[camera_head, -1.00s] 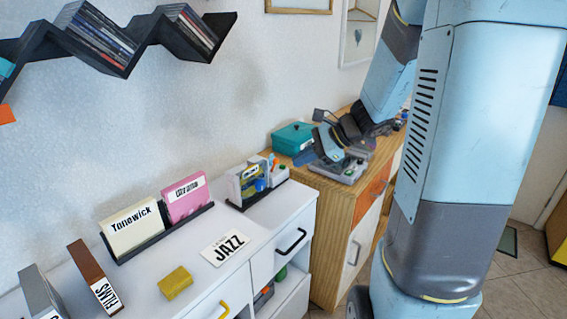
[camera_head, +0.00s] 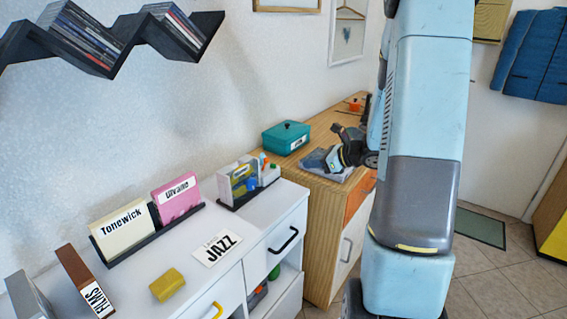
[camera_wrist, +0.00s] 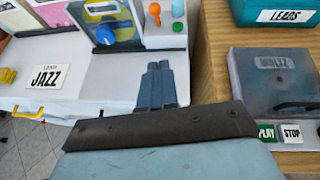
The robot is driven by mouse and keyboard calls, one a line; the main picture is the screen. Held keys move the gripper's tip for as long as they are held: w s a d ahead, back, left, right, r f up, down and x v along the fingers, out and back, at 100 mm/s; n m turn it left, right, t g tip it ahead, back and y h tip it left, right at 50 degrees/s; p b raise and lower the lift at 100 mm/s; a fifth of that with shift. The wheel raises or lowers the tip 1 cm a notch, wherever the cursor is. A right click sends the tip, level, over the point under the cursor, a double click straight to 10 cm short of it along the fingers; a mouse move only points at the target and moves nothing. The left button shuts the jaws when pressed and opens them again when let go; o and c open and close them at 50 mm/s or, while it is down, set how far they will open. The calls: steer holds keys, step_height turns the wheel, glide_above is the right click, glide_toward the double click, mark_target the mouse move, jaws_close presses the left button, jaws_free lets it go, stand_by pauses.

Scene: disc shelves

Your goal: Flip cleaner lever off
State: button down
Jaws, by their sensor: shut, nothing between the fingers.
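A small machine, which looks like the cleaner (camera_head: 248,181), stands at the far right end of the white cabinet. In the wrist view the cleaner (camera_wrist: 128,18) is at the top, with a round dark part, a yellow area and a light housing.
A grey player (camera_wrist: 274,80) with PLAY and STOP buttons sits on the wooden cabinet (camera_head: 322,232), near a teal box (camera_head: 286,137). A JAZZ card (camera_head: 217,248), yellow block (camera_head: 167,284) and record rack (camera_head: 150,232) occupy the white cabinet. Its front right top is clear.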

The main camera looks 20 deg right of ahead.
steer(key=x, duration=1)
steer(key=w+a, duration=0.1)
steer(key=w+a+r, duration=0.1)
steer(key=shift+w+a+r, duration=0.2)
steer(key=shift+w+a, duration=0.15)
steer(key=shift+d, duration=0.15)
steer(key=shift+w+r, duration=0.1)
